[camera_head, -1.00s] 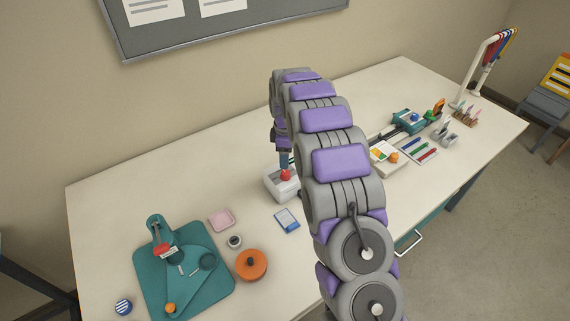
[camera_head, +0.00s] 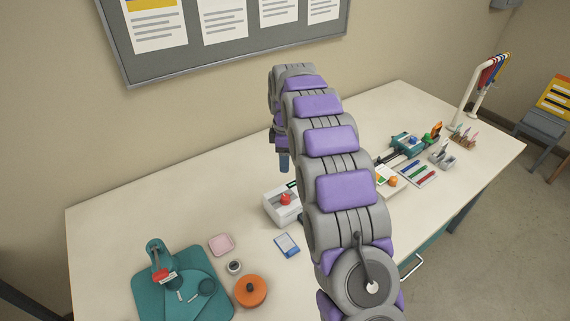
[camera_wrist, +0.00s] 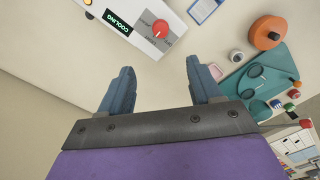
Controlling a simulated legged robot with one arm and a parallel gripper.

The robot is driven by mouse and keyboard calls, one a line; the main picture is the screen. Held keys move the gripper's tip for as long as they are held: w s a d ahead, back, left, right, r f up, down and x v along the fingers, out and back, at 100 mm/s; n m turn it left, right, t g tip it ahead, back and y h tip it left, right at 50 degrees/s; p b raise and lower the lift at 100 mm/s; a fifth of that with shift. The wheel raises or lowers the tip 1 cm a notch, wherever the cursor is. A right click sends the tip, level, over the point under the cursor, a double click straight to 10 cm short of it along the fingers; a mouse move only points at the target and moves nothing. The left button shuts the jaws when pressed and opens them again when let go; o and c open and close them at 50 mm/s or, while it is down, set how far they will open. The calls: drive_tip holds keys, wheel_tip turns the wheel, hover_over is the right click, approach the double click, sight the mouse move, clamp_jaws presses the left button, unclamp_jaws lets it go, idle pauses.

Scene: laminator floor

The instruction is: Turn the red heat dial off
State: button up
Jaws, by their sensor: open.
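The red heat dial (camera_head: 285,199) sits on top of a white laminator (camera_head: 277,213), partly hidden behind my arm in the head view. In the wrist view the red dial (camera_wrist: 160,29) shows at the top centre, beside a lit green display reading "COOLING" (camera_wrist: 117,23) on the laminator (camera_wrist: 144,41). My gripper (camera_wrist: 160,80) has its two blue fingers spread apart with nothing between them. The dial lies beyond the fingertips, apart from them. In the head view one blue finger (camera_head: 284,163) hangs above the laminator, clear of the dial.
A blue-edged card (camera_head: 287,245), pink tray (camera_head: 221,244), orange round item (camera_head: 250,291) and teal trimmer board (camera_head: 200,275) lie to the left and front. Pens and a teal device (camera_head: 407,143) are at the right. A notice board (camera_head: 225,65) hangs behind.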

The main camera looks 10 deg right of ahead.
sight(285, 196)
wheel_tip(285, 196, down, 18)
drive_tip(key=n+b, duration=0.4)
drive_tip(key=b, duration=0.4)
drive_tip(key=shift+s+r+n, duration=0.1)
drive_tip(key=shift+r+n, duration=0.05)
drive_tip(key=shift+n, duration=0.15)
drive_tip(key=shift+c, duration=0.4)
